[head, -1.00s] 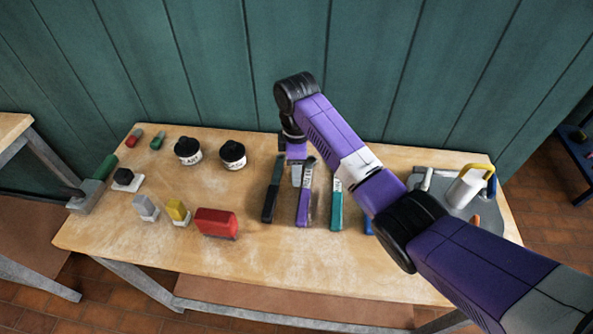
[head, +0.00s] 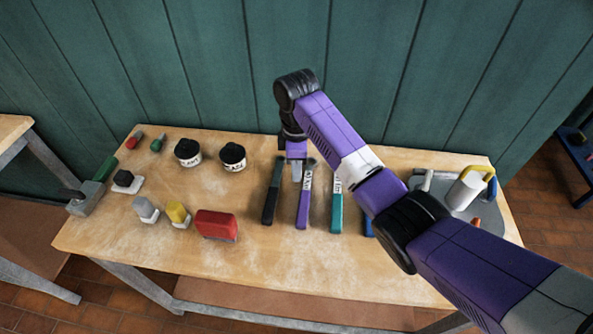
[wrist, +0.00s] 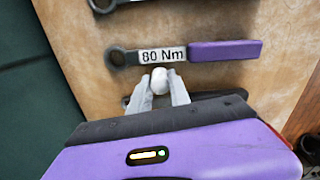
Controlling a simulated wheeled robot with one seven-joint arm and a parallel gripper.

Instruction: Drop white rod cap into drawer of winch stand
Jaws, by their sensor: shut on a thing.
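My gripper (head: 297,172) is above the back middle of the wooden table, over the heads of a row of wrenches. In the wrist view its two pale fingers (wrist: 159,92) are shut on a small round white piece, the white rod cap (wrist: 160,80). The cap sits at the fingertips, in front of the wrench labelled 80 Nm. In the head view I cannot make out the cap. I cannot identify the winch stand for certain, and no open drawer shows. A grey device with a green grip (head: 85,200) stands at the table's left edge.
The purple-handled wrench (wrist: 225,50) lies between black (head: 270,200) and teal (head: 336,212) ones. Two black-lidded jars (head: 233,157), a red block (head: 216,225) and small coloured pieces stand left. A grey round plate (head: 488,213) with a white cylinder stands right. The front table strip is clear.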

